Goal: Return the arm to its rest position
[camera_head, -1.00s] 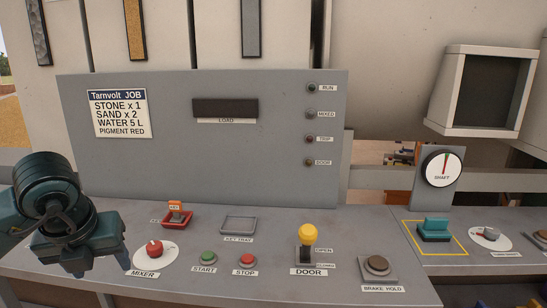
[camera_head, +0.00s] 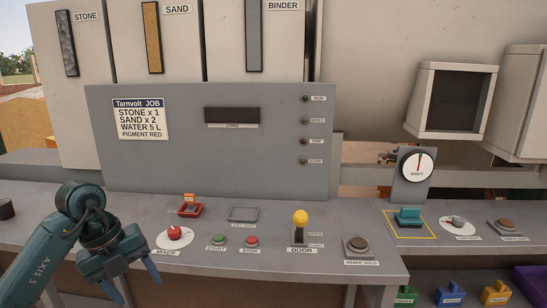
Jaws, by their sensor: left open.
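My left arm (camera_head: 48,252) comes in from the lower left. Its dark teal gripper (camera_head: 141,286) is open and empty, with its blue fingers pointing down. It is in front of the grey control desk, below and left of the red mixer knob (camera_head: 174,233) in the picture, and apart from the knob. My right gripper is not in view.
The desk (camera_head: 330,256) carries green start (camera_head: 219,239) and red stop (camera_head: 251,241) buttons, a yellow-topped door lever (camera_head: 300,219) and a brake hold button (camera_head: 358,244). A teal handle (camera_head: 409,216) stands in a yellow outline. Colored blocks (camera_head: 450,293) sit lower right.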

